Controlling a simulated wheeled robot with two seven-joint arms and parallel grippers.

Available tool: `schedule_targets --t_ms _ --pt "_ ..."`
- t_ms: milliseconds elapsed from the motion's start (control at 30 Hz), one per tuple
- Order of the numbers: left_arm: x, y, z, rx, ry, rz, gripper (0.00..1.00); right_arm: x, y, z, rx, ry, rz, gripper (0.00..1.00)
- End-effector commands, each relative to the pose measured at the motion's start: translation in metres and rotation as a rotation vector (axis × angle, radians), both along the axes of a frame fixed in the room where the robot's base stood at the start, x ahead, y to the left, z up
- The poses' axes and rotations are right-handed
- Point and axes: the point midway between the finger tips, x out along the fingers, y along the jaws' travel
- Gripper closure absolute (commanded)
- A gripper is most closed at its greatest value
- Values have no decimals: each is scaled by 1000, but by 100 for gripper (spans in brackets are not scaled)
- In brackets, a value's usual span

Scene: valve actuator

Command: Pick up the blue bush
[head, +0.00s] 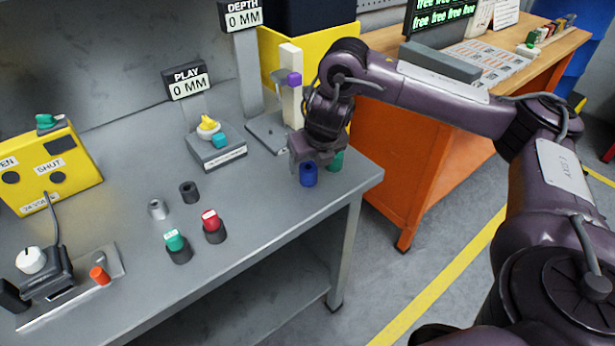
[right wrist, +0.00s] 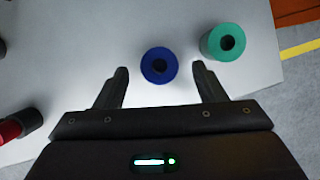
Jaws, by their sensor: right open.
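The blue bush (head: 309,175) is a short blue cylinder with a hole in its top. It stands upright on the grey table near the right front corner. In the right wrist view the blue bush (right wrist: 159,66) lies between the lines of the two fingers, a little beyond their tips. My right gripper (right wrist: 163,80) is open and empty, pointing down over the bush. In the head view the right gripper (head: 313,158) is just above and behind the bush and hides part of it. My left gripper is not in view.
A green bush (head: 336,161) stands close to the right of the blue one, near a finger in the wrist view (right wrist: 228,42). Red (head: 211,222) and green-topped (head: 176,243) pieces stand to the left. The table's right edge (head: 372,180) is close.

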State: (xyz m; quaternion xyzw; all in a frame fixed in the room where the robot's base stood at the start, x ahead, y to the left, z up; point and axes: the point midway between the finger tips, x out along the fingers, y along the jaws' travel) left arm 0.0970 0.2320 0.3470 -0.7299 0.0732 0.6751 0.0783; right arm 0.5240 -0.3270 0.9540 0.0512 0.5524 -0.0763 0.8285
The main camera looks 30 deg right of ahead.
Motion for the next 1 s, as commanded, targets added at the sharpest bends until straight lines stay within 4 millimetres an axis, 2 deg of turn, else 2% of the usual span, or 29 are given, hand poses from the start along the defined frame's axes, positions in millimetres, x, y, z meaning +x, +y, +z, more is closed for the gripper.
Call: schedule_targets --t_ms 33,233,433,533,900,933,1000 --pt "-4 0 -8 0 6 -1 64 1 0 -13 1 4 -1 36" --pt "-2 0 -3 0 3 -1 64 11 -3 -33 0 3 -1 36" --pt "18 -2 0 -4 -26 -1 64 13 -3 -39 0 1 0 36" --pt "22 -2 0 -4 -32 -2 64 13 -3 -39 0 1 0 36" --pt "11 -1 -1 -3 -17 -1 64 13 -3 -39 0 1 0 83" --pt "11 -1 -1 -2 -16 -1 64 13 -3 -39 0 1 0 87" --pt "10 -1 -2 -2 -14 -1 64 13 -3 -38 1 0 -1 87"
